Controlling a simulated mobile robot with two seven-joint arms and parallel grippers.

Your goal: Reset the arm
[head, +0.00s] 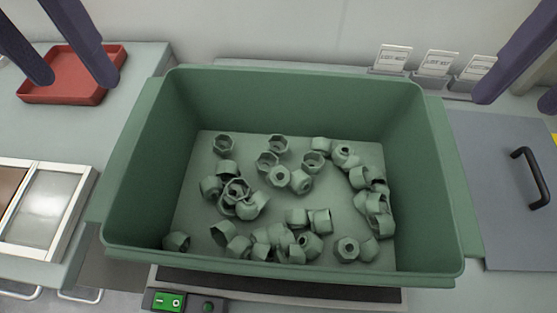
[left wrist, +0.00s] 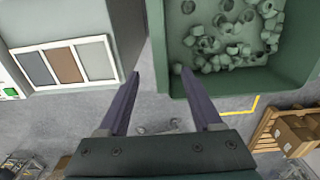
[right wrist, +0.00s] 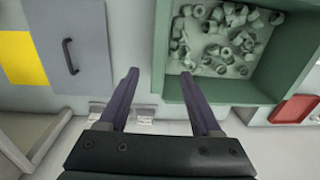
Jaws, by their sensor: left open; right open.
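My left gripper (head: 68,65) is at the upper left of the head view, its two dark fingers spread above the red tray. In the left wrist view my left gripper (left wrist: 159,90) is open with nothing between the fingers. My right gripper (head: 518,75) is at the upper right of the head view, partly cut off by the frame edge. In the right wrist view my right gripper (right wrist: 159,90) is open and empty. Both grippers are outside the green bin (head: 290,88), one on each side.
The green bin holds many loose green caps (head: 278,176). A red tray (head: 62,98) is at the left. Several labelled card holders (head: 437,64) stand behind the bin. A grey panel with a black handle (head: 528,178) is at the right. A green switch (head: 168,301) is in front.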

